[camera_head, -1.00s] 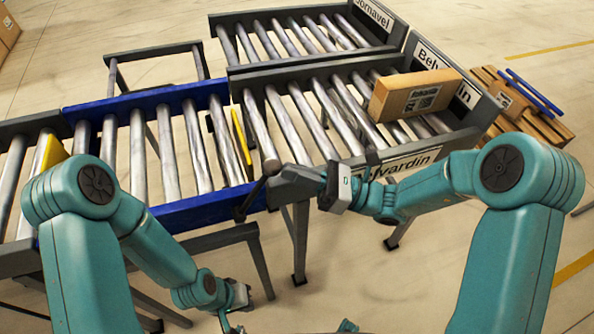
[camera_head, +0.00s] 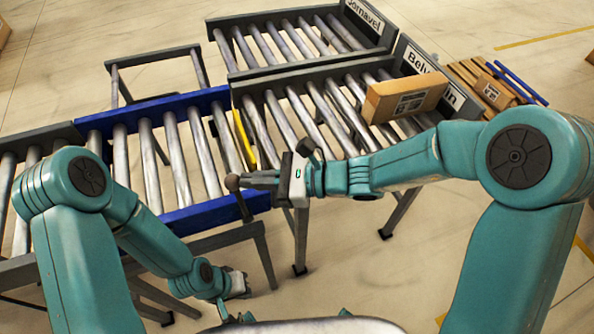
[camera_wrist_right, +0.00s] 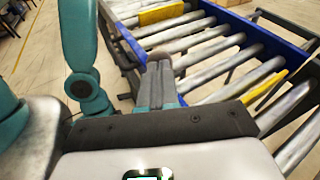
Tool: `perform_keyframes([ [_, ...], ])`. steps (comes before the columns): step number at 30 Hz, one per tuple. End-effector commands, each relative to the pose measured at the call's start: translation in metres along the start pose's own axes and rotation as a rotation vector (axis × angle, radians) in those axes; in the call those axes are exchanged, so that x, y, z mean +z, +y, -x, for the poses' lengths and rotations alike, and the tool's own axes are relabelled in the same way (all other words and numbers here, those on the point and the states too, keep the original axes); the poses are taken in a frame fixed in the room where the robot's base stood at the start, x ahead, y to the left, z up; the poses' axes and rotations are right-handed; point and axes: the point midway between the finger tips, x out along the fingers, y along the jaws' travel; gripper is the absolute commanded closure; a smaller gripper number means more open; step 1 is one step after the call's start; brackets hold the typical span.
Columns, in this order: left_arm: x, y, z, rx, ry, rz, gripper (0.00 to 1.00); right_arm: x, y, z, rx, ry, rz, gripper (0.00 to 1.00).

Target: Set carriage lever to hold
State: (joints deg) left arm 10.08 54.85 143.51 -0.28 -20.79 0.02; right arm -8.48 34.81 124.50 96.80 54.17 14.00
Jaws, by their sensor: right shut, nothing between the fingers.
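The carriage is the blue-framed roller section (camera_head: 150,105) in the middle left of the head view. Its lever (camera_head: 241,207) is a short dark rod with a round brown knob, at the front right corner of the blue frame. The rod stands nearly upright, leaning slightly left. My right gripper (camera_head: 258,179) is shut and empty, its fingertips against or just beside the knob. In the right wrist view the knob (camera_wrist_right: 160,57) shows just past the shut fingertips (camera_wrist_right: 157,82); contact is unclear. My left gripper (camera_head: 236,290) hangs low in front of the conveyor, its fingers hard to make out.
A cardboard box (camera_head: 405,97) lies on the Belvardin roller lane (camera_head: 300,72). A yellow strip (camera_head: 244,140) stands between the carriage and that lane. A second lane labelled Bornavel (camera_head: 363,15) lies behind. A pallet with boxes (camera_head: 492,88) is at the right.

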Motion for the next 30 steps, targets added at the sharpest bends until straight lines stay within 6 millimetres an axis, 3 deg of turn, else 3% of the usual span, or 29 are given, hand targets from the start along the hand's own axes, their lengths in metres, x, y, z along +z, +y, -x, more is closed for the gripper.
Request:
perform_keyframes([
  [9,0.0,-0.002,-0.005,0.0,0.0,0.0,1.0,0.011,0.02,-0.037,0.002,0.218,0.12,1.0],
  [15,0.0,-0.005,-0.014,0.0,0.0,0.0,1.0,0.012,0.028,-0.053,0.001,0.267,0.14,1.0],
  [30,0.0,-0.007,-0.02,0.0,0.0,0.0,1.0,0.015,0.036,-0.066,0.005,0.263,0.138,1.0],
])
